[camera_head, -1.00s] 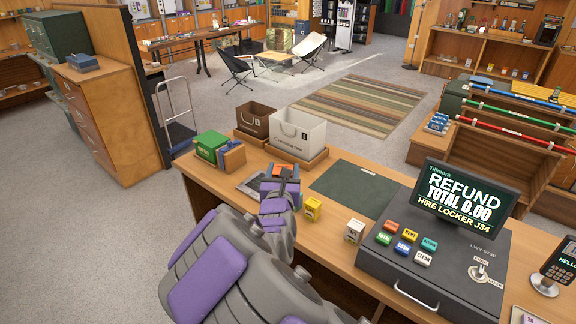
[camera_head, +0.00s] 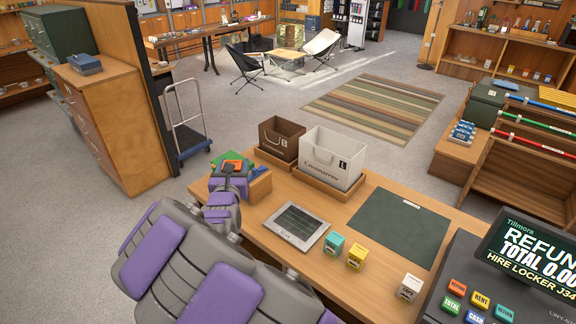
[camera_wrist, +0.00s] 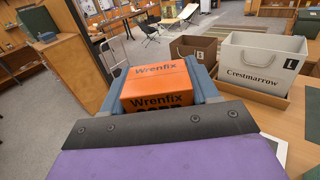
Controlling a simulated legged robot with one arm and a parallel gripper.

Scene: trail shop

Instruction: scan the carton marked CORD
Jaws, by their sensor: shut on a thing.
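An orange carton printed "Wrenfix" (camera_wrist: 158,85) is between the blue fingers of my gripper (camera_wrist: 160,88) in the wrist view. A second word on its near face is mostly hidden by my gripper, so I cannot read it fully. In the head view my gripper (camera_head: 231,170) is shut on it above the counter's left end. A flat device with a dark ribbed plate (camera_head: 296,226) lies on the counter, right of and nearer than my gripper. I cannot tell whether it is the scanner.
Teal (camera_head: 333,246), yellow (camera_head: 356,257) and white (camera_head: 409,287) small cartons stand along the counter's near edge. Brown (camera_head: 280,140) and white (camera_head: 331,157) bags stand behind. A till (camera_head: 467,268) is at right. A green box (camera_head: 226,157) is partly hidden behind my gripper.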

